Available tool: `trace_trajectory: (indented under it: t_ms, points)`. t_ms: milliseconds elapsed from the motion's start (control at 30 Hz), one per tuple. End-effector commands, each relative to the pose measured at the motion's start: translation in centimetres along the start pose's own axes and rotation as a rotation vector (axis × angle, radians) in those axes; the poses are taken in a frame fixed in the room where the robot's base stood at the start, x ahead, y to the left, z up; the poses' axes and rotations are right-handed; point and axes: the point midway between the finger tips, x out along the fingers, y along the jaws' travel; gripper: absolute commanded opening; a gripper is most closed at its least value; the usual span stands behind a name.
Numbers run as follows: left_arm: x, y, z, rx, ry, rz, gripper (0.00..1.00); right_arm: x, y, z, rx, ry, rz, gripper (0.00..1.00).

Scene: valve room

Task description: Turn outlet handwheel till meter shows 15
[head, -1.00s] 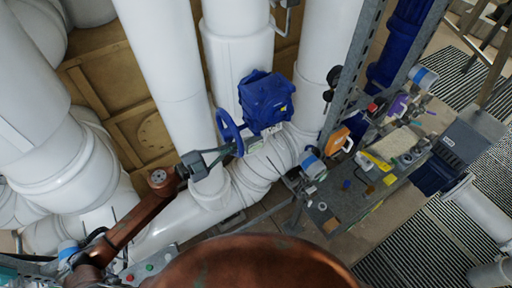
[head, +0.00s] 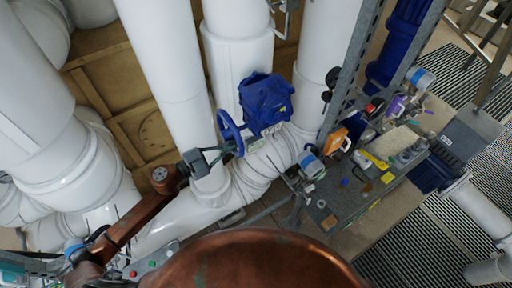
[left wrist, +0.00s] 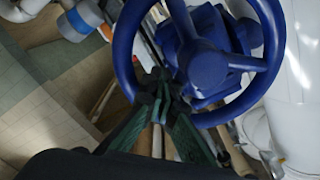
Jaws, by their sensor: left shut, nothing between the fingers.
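The blue handwheel (head: 222,121) is on the side of a blue valve housing (head: 265,104) in front of the white pipes. In the left wrist view the handwheel (left wrist: 208,67) fills the upper right, with its hub, spokes and most of its rim showing. My left gripper (head: 231,148) is at the lower part of the wheel. In the left wrist view its dark fingers (left wrist: 158,84) are together and empty, at the lower left of the rim; I cannot tell whether they touch it. No readable meter shows. My right gripper is not in view.
Thick white pipes (head: 170,70) stand around the valve. A grey workbench (head: 345,205) to the right carries an orange container (head: 337,141), a yellow item (head: 376,161) and other small things. A metal upright (head: 345,75) stands between valve and bench. Floor grating (head: 400,245) lies at the far right.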

Motion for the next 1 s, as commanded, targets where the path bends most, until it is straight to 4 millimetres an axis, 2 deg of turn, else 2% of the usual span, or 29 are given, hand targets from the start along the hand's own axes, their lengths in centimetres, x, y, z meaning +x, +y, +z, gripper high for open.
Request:
trace_trajectory:
  t_ms: [267,567,800,1000]
  points:
    - [0.0,-1.4,-1.1,0.002,0.002,0.000,0.00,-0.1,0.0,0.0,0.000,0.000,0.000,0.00]
    - [0.0,-1.5,-1.1,0.001,0.001,-0.001,0.00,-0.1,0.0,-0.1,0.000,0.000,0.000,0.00]
    - [0.0,-3.0,-1.5,0.003,0.001,-0.003,0.00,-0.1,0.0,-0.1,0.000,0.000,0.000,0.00]
    - [0.0,-3.2,-1.6,0.001,0.000,-0.003,0.00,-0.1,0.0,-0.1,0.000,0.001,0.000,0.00]
